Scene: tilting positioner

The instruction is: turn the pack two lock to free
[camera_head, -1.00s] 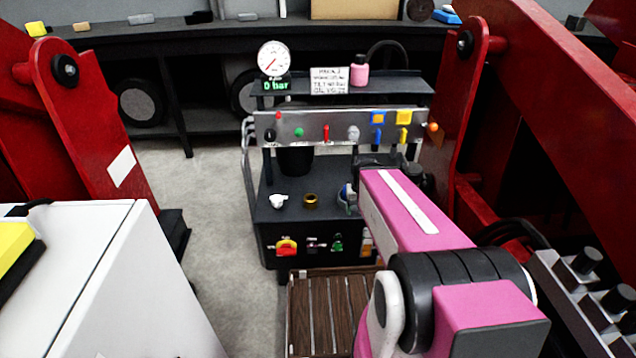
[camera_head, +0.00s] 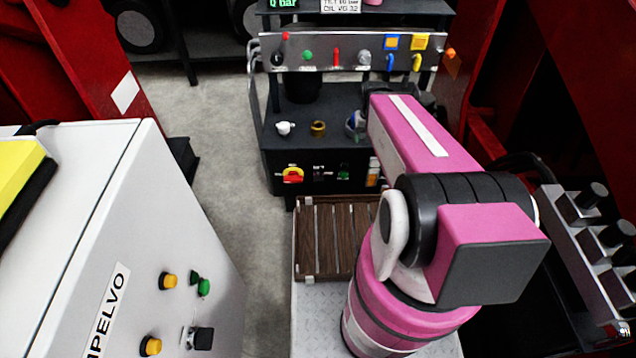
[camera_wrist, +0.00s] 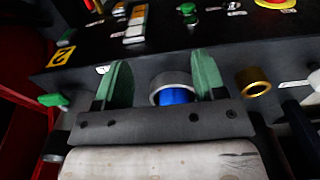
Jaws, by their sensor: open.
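My gripper (camera_wrist: 160,72) is open, with its two green fingers apart over the top of the black pack (camera_head: 290,155). In the wrist view, a grey ring with a blue centre (camera_wrist: 175,94) shows between the fingers, nearer the right one; I cannot tell whether they touch it. A green lever (camera_wrist: 53,99) lies left of the fingers in the wrist view, by a yellow label marked 2 (camera_wrist: 60,57). I cannot tell which part is the lock. My arm hides most of the gripper in the head view.
A brass ring (camera_head: 318,128) and a white fitting (camera_head: 285,128) stand left of the blue part. A white cabinet (camera_head: 130,220) stands left; red machinery (camera_head: 600,130) stands right.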

